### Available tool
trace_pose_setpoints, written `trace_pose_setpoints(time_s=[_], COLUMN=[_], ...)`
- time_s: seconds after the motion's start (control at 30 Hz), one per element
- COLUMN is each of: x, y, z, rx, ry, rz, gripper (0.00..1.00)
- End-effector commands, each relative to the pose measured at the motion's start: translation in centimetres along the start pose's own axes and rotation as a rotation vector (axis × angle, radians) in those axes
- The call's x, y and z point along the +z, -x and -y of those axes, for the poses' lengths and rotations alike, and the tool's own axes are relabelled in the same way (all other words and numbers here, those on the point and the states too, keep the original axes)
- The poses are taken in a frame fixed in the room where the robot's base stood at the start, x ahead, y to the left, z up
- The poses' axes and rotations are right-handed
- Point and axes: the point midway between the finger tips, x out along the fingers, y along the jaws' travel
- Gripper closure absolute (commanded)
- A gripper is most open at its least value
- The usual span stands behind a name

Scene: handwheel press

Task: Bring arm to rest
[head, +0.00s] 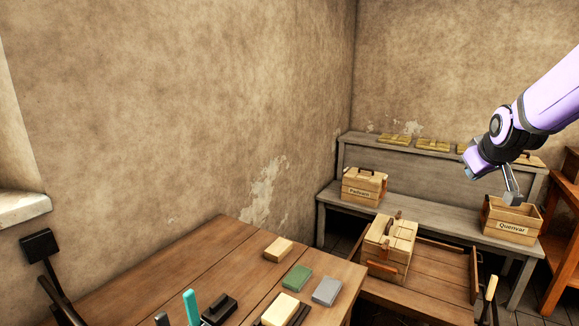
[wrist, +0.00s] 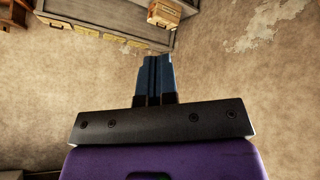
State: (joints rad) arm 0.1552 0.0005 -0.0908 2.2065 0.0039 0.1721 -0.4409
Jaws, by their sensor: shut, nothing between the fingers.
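My arm, purple and black, reaches in from the right edge of the head view. My gripper (head: 513,199) points downward at its end, and in that picture its tip overlaps the open crate labelled Quenvar (head: 511,227); I cannot tell whether they touch. In the wrist view the two dark blue fingers of my gripper (wrist: 152,62) lie side by side, shut, with nothing held. The handwheel press is not clearly seen in either view.
A brown wooden table (head: 190,262) fills the front, with small blocks (head: 297,278) and tools on it. A grey bench (head: 420,217) behind carries a labelled crate (head: 364,187). A lidded wooden box (head: 389,246) stands on a low wooden surface. Bare wall (head: 180,110) is at left.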

Motion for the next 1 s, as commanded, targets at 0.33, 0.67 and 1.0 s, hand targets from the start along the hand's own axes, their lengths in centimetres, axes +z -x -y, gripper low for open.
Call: trace_pose_setpoints(time_s=[0.33, 0.67, 1.0], x=[2.8, 7.7, 14.1], y=[9.6, 17.4, 23.7], z=[4.8, 8.9, 12.3], rx=[-0.093, -0.158, -0.197], ry=[-0.084, -0.152, -0.210], rz=[0.059, 0.135, 0.221], gripper=[1.00, 1.00, 1.00])
